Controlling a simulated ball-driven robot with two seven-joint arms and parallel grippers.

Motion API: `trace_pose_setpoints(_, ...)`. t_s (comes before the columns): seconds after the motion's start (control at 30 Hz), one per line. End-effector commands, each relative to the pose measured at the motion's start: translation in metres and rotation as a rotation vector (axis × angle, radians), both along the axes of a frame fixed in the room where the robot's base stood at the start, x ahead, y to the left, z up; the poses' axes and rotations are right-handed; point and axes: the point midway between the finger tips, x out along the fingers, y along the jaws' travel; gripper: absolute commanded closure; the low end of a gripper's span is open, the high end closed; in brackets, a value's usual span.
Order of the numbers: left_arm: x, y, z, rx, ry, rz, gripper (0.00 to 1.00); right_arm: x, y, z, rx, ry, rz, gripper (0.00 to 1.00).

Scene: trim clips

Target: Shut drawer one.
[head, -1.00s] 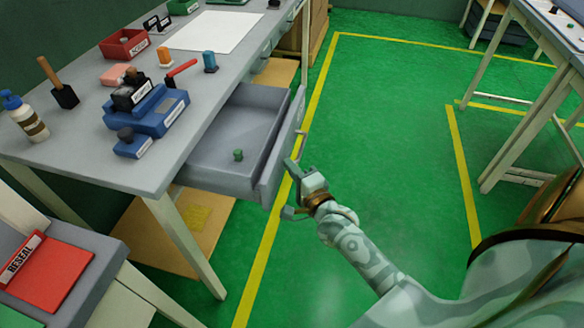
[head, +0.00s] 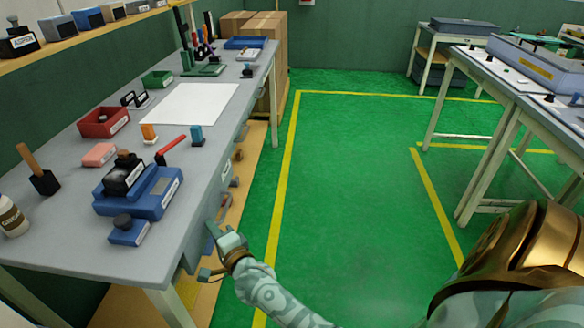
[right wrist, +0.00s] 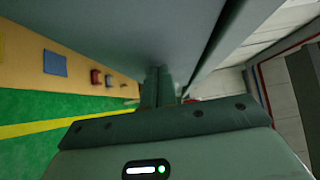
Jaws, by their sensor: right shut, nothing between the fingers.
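Drawer one (head: 193,254) is a grey drawer under the near right side of the grey workbench (head: 75,236). Its front now sits about in line with the bench edge, and its inside no longer shows. Whether a small gap is left I cannot tell. My right gripper (head: 210,252) is shut and empty, at the drawer front from the aisle side. In the right wrist view its fingers (right wrist: 158,88) point at a grey panel and seem to touch it. My left gripper is not in view.
The bench top holds a blue device (head: 140,195), a red tray (head: 104,122), a white sheet (head: 190,104) and small tools. Other drawer handles (head: 238,155) stick out along the bench side. The green floor (head: 345,190) is clear between the benches.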

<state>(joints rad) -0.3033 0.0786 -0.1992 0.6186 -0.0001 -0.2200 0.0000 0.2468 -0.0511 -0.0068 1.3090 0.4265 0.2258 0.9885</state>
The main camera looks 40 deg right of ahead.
Motion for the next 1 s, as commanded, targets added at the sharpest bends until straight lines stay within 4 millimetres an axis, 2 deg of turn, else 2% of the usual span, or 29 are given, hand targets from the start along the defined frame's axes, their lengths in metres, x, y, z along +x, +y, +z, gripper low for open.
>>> trace_pose_setpoints(0.1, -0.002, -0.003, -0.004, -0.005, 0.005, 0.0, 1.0, 0.014, 0.012, -0.001, 0.002, 0.001, 0.001, 1.0)
trace_pose_setpoints(0.33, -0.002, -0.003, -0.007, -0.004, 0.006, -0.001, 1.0, 0.028, 0.024, -0.001, 0.0, 0.002, 0.001, 1.0)
trace_pose_setpoints(1.0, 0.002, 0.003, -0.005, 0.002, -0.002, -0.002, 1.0, 0.03, 0.028, 0.004, 0.001, -0.005, 0.005, 1.0)
